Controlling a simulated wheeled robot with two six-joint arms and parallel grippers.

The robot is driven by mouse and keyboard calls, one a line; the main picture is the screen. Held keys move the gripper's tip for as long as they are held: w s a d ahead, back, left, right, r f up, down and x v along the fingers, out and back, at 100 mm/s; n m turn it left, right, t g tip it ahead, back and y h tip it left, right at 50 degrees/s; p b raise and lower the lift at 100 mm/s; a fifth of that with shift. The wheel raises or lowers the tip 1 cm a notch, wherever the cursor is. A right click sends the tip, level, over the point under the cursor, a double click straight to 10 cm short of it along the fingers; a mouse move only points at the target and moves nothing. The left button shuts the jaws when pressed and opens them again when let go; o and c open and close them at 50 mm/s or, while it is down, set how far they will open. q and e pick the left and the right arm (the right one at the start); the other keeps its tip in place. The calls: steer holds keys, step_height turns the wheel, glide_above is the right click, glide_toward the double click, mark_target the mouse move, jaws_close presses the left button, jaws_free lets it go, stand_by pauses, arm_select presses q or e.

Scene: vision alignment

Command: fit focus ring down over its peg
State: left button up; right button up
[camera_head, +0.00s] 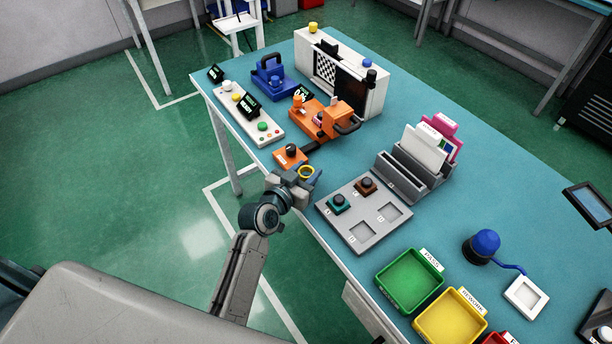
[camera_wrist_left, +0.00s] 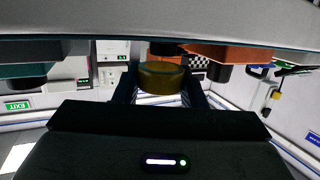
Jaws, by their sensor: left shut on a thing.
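My left gripper (camera_head: 308,176) is shut on the yellow focus ring (camera_head: 306,171) near the table's front edge. In the left wrist view the ring (camera_wrist_left: 161,78) sits between the two fingers (camera_wrist_left: 160,88). An orange base with a black knob-like peg (camera_head: 291,150) stands just behind and left of the ring in the head view; I cannot tell for certain that it is the ring's peg. The ring shows apart from it. My right gripper is not in view.
An orange device (camera_head: 325,118) and a blue device (camera_head: 272,78) stand behind. A button panel (camera_head: 245,112) lies left. A grey tray (camera_head: 352,236) with camera-like pieces is right of the gripper, with a grey card holder (camera_head: 408,177) behind it. Green (camera_head: 408,282) and yellow (camera_head: 450,318) bins stand nearer.

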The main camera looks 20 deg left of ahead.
arm_select(q)
steer(key=shift+f, duration=0.95)
steer(key=shift+f+b, duration=0.3)
steer(key=o, duration=1)
steer(key=shift+r, duration=0.15)
